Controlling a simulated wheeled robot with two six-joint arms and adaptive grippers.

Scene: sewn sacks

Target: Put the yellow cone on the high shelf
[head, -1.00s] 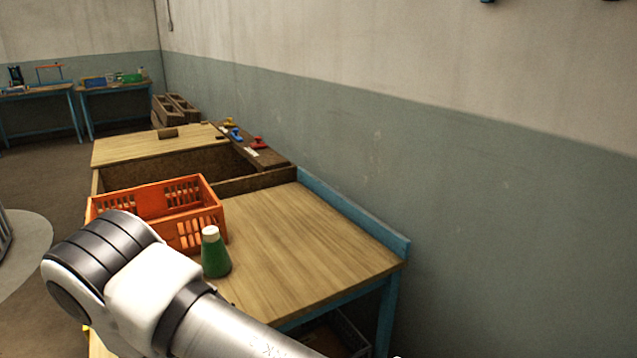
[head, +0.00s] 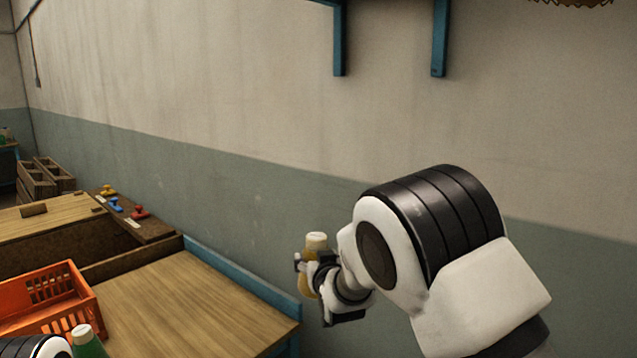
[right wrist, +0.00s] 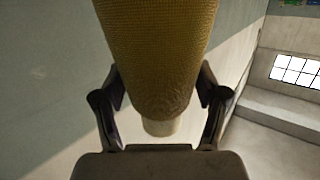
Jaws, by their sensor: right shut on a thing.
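The yellow cone (head: 314,251) has a white top and is held upright in front of the wall, to the right of the table. My right gripper (head: 314,276) is shut on it and hides part of its body. In the right wrist view, the yellow cone (right wrist: 155,55) sits between both fingers of my right gripper (right wrist: 160,100), its white tip toward the palm side of the picture. Of the high shelf, only blue brackets (head: 340,40) show at the top edge, above the cone. My left gripper is out of view.
The wooden table (head: 190,310) at lower left carries an orange crate (head: 75,285) and a green cone (head: 88,345) with a white top. Blue, red and yellow handled things (head: 138,212) lie farther back. The wall between cone and brackets is clear.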

